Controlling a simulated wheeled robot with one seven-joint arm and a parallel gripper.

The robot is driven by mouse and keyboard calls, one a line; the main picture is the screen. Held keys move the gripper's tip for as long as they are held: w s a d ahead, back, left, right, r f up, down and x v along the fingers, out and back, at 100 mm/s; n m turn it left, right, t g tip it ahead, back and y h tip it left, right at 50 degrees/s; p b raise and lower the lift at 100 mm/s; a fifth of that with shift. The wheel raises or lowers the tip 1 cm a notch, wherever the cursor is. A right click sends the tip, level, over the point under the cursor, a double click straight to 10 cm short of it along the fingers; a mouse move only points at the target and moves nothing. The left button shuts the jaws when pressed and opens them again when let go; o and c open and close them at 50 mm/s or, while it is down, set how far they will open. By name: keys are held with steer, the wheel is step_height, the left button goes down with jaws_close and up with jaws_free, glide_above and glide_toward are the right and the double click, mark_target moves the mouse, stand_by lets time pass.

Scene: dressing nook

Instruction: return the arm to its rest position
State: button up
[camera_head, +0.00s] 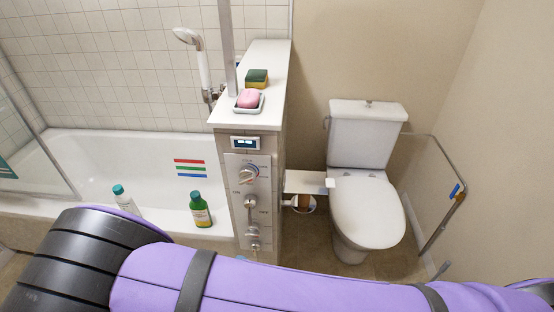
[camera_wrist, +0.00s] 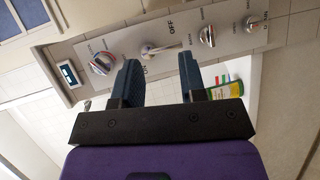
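My purple arm (camera_head: 270,290) stretches across the bottom of the head view, with a dark joint at its left end. My gripper does not show in the head view. In the wrist view my gripper (camera_wrist: 160,75) has its two dark fingers apart, with nothing held between them. Beyond the fingertips is a grey control panel (camera_wrist: 218,50) with a lever (camera_wrist: 162,49) and several knobs. I cannot tell whether a fingertip touches the panel. The same panel (camera_head: 262,195) shows in the head view on the end of the half wall.
A bathtub (camera_head: 150,165) holds two bottles, one white with a teal cap (camera_head: 124,197) and one green (camera_head: 200,209). A pink soap (camera_head: 248,98) and a sponge (camera_head: 256,78) lie on the half wall's ledge (camera_head: 265,55). A toilet (camera_head: 366,210) and a grab rail (camera_head: 447,212) stand right.

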steer(key=w+d+r+m+g, duration=0.35)
steer(key=d+r, duration=0.35)
steer(key=r, duration=0.4)
steer(key=w+d+r+m+g+y, duration=0.1)
steer(key=w+d+r+m+g, duration=0.15)
steer(key=d+r+g, duration=0.55)
steer(key=w+d+r+m+g, duration=0.15)
steer(key=w+d+r, duration=0.3)
steer(key=r, duration=0.85)
steer(key=s+d+r+m+t+y, duration=0.4)
steer(key=s+d+r+y, duration=0.3)
steer(key=s+d+r, duration=1)
steer(key=d+r, duration=0.1)
steer(key=d, duration=0.3)
steer(key=shift+s+t, duration=0.4)
